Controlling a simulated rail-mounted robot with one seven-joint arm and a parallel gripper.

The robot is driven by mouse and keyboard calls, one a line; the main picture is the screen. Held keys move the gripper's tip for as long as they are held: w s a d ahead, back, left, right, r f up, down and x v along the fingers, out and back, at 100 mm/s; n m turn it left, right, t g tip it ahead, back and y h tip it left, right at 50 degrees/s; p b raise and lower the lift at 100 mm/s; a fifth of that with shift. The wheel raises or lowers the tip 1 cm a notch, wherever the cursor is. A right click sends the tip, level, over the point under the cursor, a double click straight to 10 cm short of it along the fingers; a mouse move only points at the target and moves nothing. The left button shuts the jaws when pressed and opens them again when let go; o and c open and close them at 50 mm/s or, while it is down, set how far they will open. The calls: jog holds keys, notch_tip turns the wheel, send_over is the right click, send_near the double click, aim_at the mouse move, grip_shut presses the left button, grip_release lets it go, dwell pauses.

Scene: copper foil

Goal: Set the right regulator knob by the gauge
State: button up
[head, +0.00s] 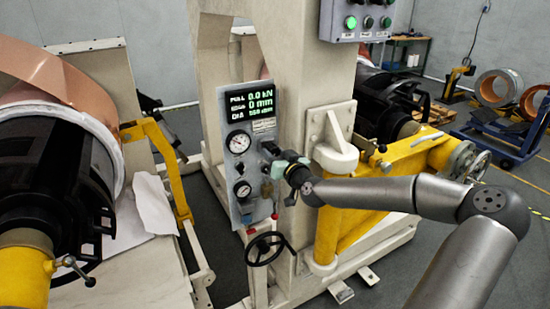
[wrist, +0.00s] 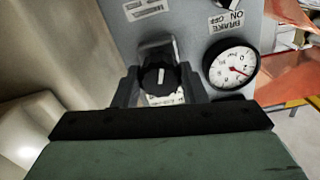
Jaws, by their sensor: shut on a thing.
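The grey regulator panel (head: 247,212) stands on the machine column in the head view. My gripper (head: 277,163) reaches it from the right and hides the knob there. In the wrist view, the black round knob (wrist: 158,78) with a white pointer line sits between the two fingers of my gripper (wrist: 156,88), which is shut on it. A white gauge (wrist: 231,64) with a red needle lies right of the knob in that view. The head view shows a larger gauge (head: 238,142) and a smaller gauge (head: 242,190). Their needle readings are too small to tell.
A lit display (head: 250,103) above the gauges reads 0.0 kN and 0 mm. A black handwheel (head: 268,248) is below the panel. A yellow arm (head: 345,225) stands right of it. A box with green buttons (head: 357,20) hangs above. A copper roll (head: 45,75) is at left.

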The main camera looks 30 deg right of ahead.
jog(key=m+b, duration=0.1)
jog(key=m, duration=0.5)
jog(key=shift+m+b, duration=0.3)
jog(key=shift+b, duration=0.05)
jog(key=m, duration=0.3)
jog(key=shift+b, duration=0.4)
jog(key=shift+m+b, duration=0.35)
jog(key=shift+m, duration=1.45)
jog(key=shift+m, duration=0.3)
jog(key=o, duration=1)
jog(key=s, duration=0.5)
jog(key=s+b, duration=0.1)
jog(key=s, duration=0.5)
jog(key=s+d, duration=0.1)
jog(key=s, duration=0.5)
jog(key=shift+s+b, duration=0.25)
jog(key=shift+b, duration=0.1)
jog(key=shift+a, duration=0.1)
